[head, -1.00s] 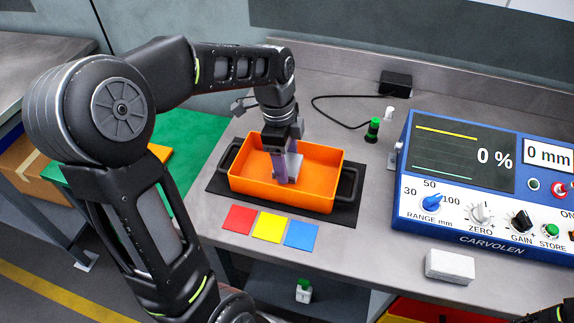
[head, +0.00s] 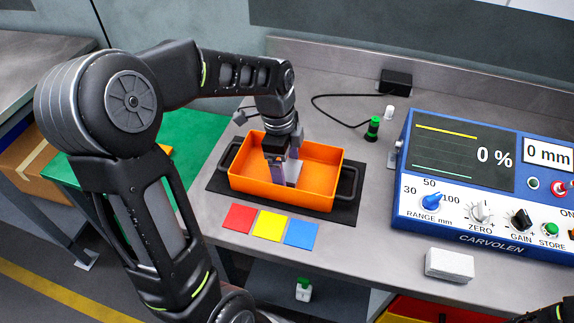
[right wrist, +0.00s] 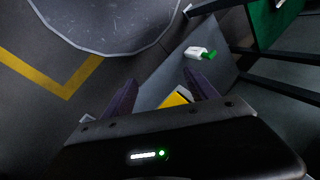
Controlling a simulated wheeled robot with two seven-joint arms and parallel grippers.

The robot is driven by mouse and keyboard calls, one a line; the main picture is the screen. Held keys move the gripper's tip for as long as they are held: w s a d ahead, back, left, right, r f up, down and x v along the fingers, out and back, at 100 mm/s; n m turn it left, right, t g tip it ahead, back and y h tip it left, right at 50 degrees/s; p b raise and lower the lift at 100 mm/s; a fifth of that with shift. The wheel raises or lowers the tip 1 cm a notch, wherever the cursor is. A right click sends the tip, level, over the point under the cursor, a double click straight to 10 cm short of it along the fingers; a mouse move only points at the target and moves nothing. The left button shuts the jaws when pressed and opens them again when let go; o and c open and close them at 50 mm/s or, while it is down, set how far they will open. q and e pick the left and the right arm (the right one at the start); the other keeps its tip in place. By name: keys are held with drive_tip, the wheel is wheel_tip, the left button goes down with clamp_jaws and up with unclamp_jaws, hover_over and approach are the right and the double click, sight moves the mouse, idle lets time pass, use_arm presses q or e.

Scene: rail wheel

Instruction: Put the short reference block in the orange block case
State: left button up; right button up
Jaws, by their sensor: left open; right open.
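The orange block case (head: 318,192) is an open tray with black handles on the bench. My left gripper (head: 281,179) points down inside it and is open. A grey block (head: 293,171), seemingly the short reference block, is in the case at the gripper's fingers. The gripper partly hides it, so I cannot tell whether it touches a finger or how it rests on the floor of the case. My right gripper (right wrist: 160,78) is open and empty in the right wrist view, with floor and a lower shelf behind it.
Red (head: 239,218), yellow (head: 270,226) and blue (head: 301,234) squares lie in front of the case. A blue-and-white instrument (head: 480,222) stands at the right. A white block (head: 450,265) lies before it. Green (head: 373,128) and white (head: 389,113) small items stand behind the case.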

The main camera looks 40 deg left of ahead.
use_arm(q)
drive_tip(key=shift+r, duration=0.1)
wheel_tip(320, 180, up, 12)
drive_tip(key=a, duration=0.1)
drive_tip(key=shift+s+a+b, duration=0.15)
drive_tip(key=shift+s+b, duration=0.1)
drive_tip(key=shift+b, duration=0.05)
idle(0.7)
